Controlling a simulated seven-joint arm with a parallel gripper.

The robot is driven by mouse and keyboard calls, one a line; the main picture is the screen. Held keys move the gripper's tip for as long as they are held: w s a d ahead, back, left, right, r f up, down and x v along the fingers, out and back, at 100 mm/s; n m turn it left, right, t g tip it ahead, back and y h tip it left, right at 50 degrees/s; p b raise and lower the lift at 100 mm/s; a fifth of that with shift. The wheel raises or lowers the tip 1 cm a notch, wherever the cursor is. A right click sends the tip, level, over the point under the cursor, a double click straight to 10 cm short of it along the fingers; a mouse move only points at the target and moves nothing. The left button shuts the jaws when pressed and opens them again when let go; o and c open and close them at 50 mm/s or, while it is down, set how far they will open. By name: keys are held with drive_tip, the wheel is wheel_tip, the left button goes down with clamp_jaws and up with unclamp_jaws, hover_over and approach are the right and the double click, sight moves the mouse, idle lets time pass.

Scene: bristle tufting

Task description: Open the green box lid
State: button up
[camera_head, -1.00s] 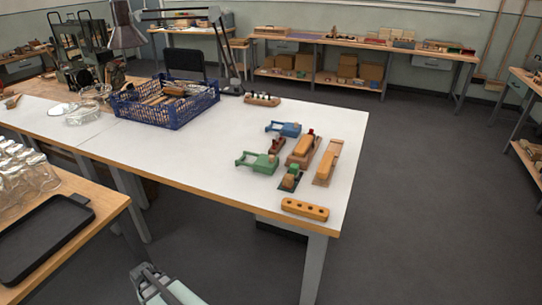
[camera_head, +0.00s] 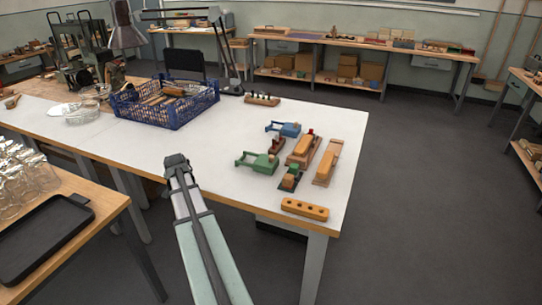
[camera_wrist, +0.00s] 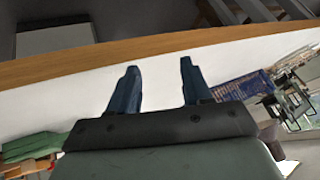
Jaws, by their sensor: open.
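The green box (camera_head: 258,162), with a handle-like frame on its left side, sits on the white-topped table right of centre in the head view. Its lid cannot be made out clearly. A green shape (camera_wrist: 45,146) at the lower left of the wrist view is probably this box, partly cut off. My gripper (camera_head: 176,162) is over the table's front edge, left of and apart from the green box. In the wrist view my gripper (camera_wrist: 158,72) has its two blue fingers apart with nothing between them.
A blue box (camera_head: 284,129) stands behind the green one. Wooden blocks (camera_head: 302,148) stand close on its right, and a holed wooden bar (camera_head: 304,209) lies in front. A blue crate (camera_head: 166,103) is at the back left. The tabletop (camera_head: 215,150) between is clear.

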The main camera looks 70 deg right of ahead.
drive_tip(key=s+d+r+m+g, duration=0.1)
drive_tip(key=s+d+r+g, duration=0.1)
drive_tip(key=s+d+r, duration=0.35)
drive_tip(key=s+d+r+m+g, duration=0.1)
drive_tip(key=s+d+r, duration=0.2)
drive_tip(key=s+d, duration=0.6)
drive_tip(key=m+g+y, duration=0.1)
drive_tip(key=m+g, duration=0.1)
approach(271, 156)
drive_tip(key=x, duration=0.8)
drive_tip(key=shift+d+f, duration=0.15)
drive_tip(key=shift+f, duration=0.25)
drive_tip(key=shift+c, duration=0.2)
clamp_jaws()
